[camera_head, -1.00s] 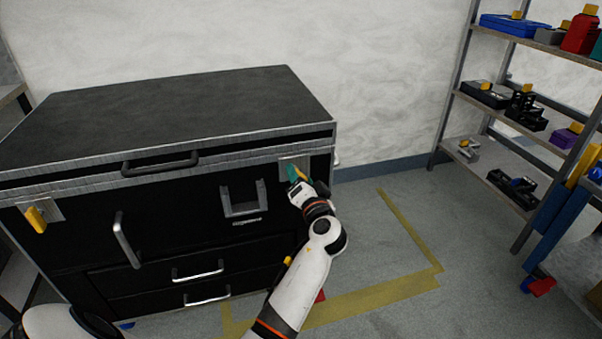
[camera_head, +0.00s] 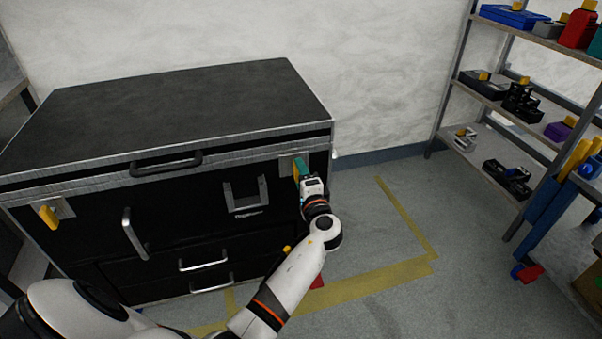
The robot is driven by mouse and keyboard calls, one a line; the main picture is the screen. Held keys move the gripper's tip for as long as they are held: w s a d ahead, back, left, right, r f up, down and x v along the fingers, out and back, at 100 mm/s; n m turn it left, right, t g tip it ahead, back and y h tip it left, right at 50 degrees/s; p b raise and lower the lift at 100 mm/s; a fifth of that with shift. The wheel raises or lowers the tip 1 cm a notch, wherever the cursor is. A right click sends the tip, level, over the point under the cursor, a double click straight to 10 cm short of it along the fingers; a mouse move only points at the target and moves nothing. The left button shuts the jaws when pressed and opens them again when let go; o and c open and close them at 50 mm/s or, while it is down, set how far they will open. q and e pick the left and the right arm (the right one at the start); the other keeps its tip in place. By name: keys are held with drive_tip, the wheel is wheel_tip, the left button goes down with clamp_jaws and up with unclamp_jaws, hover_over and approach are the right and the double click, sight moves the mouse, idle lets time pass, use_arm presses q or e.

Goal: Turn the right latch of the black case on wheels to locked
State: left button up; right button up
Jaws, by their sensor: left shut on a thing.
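The black case (camera_head: 170,110) stands on the left with its lid closed. Its right latch (camera_head: 296,168) is a yellow handle on a grey plate (camera_head: 287,165) near the front's right corner; it looks about upright, and the gripper partly hides it. My left gripper (camera_head: 302,172), with teal fingers, is shut on this latch. The left latch (camera_head: 48,216) is also yellow and points about up and down on its own plate. My right gripper is not in view.
A black lid handle (camera_head: 166,164), a silver upright handle (camera_head: 134,234) and silver drawer handles (camera_head: 203,265) stick out from the case front. A shelf rack (camera_head: 470,135) with several tools stands at the right. The floor between, with yellow tape (camera_head: 405,217), is clear.

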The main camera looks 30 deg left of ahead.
use_arm(q)
drive_tip(key=shift+r, duration=0.1)
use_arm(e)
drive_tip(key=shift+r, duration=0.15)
use_arm(q)
drive_tip(key=o, duration=1)
drive_tip(key=v, duration=1.2)
drive_tip(key=shift+p, duration=0.45)
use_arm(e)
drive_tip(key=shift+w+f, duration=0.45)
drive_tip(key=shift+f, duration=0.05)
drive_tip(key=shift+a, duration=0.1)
